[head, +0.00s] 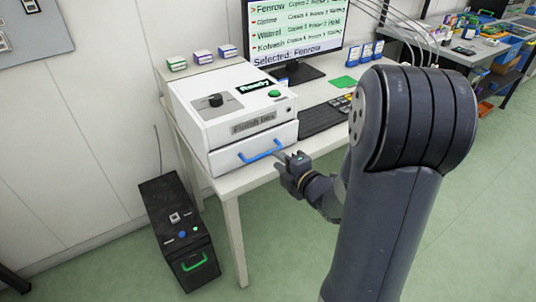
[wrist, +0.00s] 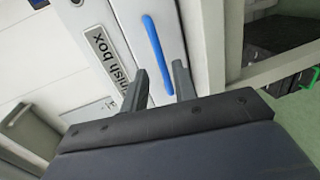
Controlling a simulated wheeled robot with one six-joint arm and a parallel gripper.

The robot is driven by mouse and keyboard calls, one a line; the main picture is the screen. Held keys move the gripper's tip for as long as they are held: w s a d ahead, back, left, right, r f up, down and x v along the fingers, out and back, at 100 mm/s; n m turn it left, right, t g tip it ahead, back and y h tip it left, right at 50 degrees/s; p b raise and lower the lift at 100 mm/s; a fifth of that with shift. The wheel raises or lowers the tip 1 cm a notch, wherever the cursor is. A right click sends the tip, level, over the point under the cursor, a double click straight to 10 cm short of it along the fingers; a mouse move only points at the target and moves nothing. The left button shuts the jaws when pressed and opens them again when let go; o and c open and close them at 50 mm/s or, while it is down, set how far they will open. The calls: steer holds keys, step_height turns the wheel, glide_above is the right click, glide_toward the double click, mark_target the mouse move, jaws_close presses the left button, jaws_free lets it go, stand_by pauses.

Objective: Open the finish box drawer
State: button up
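The finish box (head: 232,103) is a white machine on the desk with a "Finish box" label, a dial, a green button and a "Ready" display. Its drawer (head: 228,158) is at the bottom front and looks shut, with a blue bar handle (head: 262,152). In the wrist view the handle (wrist: 158,55) lies just beyond my fingertips, about level with the space between them. My gripper (wrist: 160,82) has its two fingers apart with nothing between them. In the head view my gripper (head: 292,160) is close to the handle's right end. Whether it touches the handle is unclear.
A monitor (head: 298,30) and a dark keyboard (head: 325,117) stand right of the box. Small cartons (head: 202,57) sit on a ledge behind it. A black unit (head: 180,232) with a green handle stands on the floor at left. Green floor is open in front of the desk.

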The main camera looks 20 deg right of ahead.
mark_target(268, 153)
steer(key=x, duration=0.6)
steer(key=shift+w+a, duration=0.1)
steer(key=shift+w, duration=0.15)
jaws_close()
